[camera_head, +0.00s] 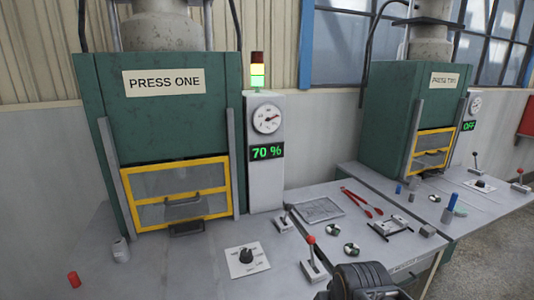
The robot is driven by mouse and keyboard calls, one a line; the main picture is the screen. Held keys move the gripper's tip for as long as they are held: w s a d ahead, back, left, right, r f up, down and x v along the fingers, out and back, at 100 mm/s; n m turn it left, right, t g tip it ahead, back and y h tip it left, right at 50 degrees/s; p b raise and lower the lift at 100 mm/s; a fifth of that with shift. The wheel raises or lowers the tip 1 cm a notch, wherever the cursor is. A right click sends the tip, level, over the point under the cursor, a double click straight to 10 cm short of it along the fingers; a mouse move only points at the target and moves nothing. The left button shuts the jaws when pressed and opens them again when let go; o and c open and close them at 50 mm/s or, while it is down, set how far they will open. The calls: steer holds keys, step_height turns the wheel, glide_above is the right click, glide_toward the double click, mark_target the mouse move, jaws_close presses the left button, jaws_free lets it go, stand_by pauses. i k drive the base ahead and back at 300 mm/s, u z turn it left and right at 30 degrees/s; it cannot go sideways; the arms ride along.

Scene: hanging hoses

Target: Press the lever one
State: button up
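A green press labelled PRESS ONE (165,110) stands at the left, its yellow-framed guard door (180,190) closed. On the bench in front of it, a lever with a red knob (313,258) stands on a grey base, nearly upright. A second, smaller lever with a dark knob (286,218) stands behind it to the left. No label naming either lever is readable. A dark part of my arm, apparently my gripper (362,282), shows at the bottom edge, just right of the red-knobbed lever. Its fingertips cannot be made out, and contact with the lever cannot be confirmed.
A dial plate (246,258) lies left of the levers. A gauge column (266,150) reads 70 %. Red-handled tongs (360,202), a grey plate (318,210) and small round parts lie to the right. PRESS TWO (415,115) stands farther right, its display OFF.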

mark_target(288, 208)
steer(key=u, duration=0.7)
steer(key=i, duration=0.35)
steer(key=u, duration=0.1)
